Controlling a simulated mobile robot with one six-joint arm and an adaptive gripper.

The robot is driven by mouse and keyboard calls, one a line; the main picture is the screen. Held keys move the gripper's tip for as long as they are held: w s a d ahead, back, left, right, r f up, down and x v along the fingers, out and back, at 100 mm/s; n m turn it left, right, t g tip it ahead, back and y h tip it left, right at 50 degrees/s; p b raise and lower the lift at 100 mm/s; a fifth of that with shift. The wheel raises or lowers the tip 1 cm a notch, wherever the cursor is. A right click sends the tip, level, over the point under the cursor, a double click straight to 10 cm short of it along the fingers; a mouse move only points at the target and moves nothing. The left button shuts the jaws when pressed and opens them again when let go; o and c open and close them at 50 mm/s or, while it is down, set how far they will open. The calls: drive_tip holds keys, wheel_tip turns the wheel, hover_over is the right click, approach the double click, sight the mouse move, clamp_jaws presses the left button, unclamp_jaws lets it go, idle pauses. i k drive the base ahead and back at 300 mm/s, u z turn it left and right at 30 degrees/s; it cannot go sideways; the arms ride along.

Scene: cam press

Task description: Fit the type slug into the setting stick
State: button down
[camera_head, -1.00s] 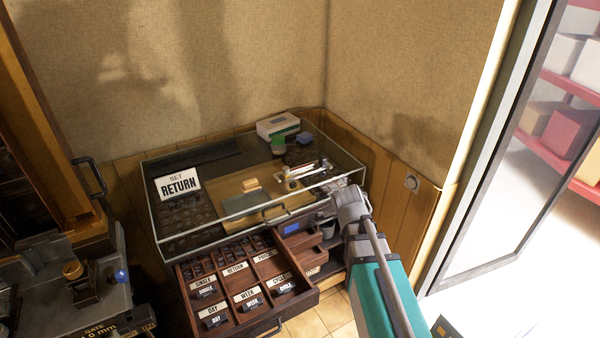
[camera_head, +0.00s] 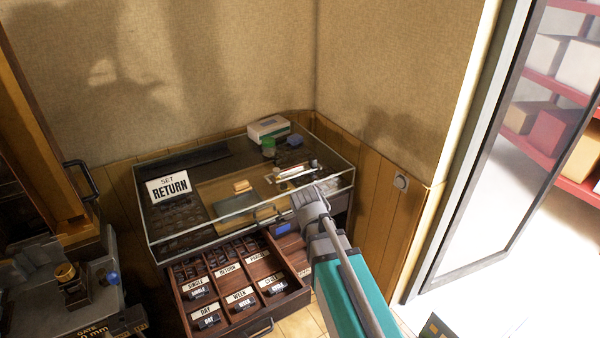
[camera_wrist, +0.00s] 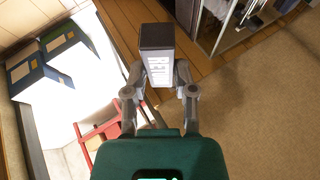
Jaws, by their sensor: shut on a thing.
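My gripper (camera_wrist: 158,85) is shut on a dark block with a pale marked face, which I take to be the type slug (camera_wrist: 158,66). In the wrist view the block stands up between the two fingers. In the head view my gripper (camera_head: 311,200) is by the front right corner of the glass-topped case, above the right side of the open drawer; the slug cannot be made out there. A long pale item (camera_head: 292,172) lies at the right of the case; I cannot tell whether it is the setting stick.
A grey machine (camera_head: 40,310) stands at left. A glass door (camera_head: 490,150) is at right.

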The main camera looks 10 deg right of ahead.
sight(299, 171)
drive_tip(key=u, duration=0.1)
drive_tip(key=i, duration=1)
drive_tip(key=z, duration=0.1)
